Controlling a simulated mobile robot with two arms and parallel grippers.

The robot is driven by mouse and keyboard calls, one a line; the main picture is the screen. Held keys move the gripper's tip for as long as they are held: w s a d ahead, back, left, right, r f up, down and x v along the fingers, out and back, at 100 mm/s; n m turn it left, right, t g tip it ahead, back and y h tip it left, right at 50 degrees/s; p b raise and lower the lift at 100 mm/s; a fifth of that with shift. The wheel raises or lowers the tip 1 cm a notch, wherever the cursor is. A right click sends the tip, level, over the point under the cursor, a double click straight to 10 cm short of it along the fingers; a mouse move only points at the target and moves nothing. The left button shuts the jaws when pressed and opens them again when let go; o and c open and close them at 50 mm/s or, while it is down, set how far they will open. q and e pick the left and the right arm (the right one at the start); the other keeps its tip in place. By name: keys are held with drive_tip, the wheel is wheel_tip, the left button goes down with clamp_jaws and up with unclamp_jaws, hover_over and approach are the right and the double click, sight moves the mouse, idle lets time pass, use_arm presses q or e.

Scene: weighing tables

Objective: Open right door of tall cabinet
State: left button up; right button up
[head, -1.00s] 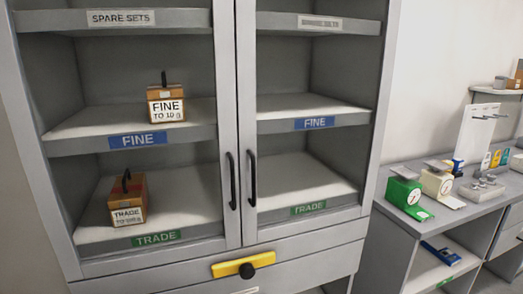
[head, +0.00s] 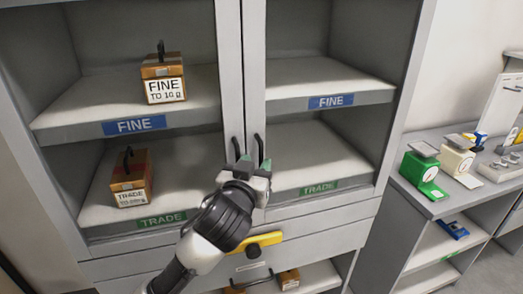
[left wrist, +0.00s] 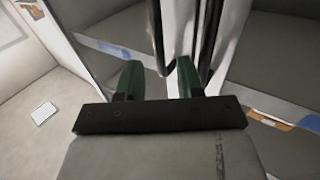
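The tall grey cabinet's right door (head: 254,70) is shut, its frame meeting the left door (head: 230,70) at the middle. The right door's black upright handle (head: 259,143) stands beside the left door's handle (head: 236,145). My left gripper (head: 254,164) is in front of the handles' lower part, hiding their lower ends. In the left wrist view its green fingers (left wrist: 158,78) are apart with nothing clearly between them. The dark handles show just beyond the fingertips; I cannot tell whether they touch. My right gripper is not in view.
A yellow bar with a black knob (head: 267,239) sits below the doors, partly behind my left arm. Weight boxes marked FINE (head: 162,70) and TRADE (head: 130,172) stand on the left shelves. A side table (head: 425,205) with green and cream scales stands at the right.

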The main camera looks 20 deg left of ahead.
sight(260, 158)
use_arm(q)
drive_tip(key=shift+w+p, duration=0.45)
drive_tip(key=shift+w, duration=1.7)
drive_tip(key=shift+c, duration=0.5)
clamp_jaws()
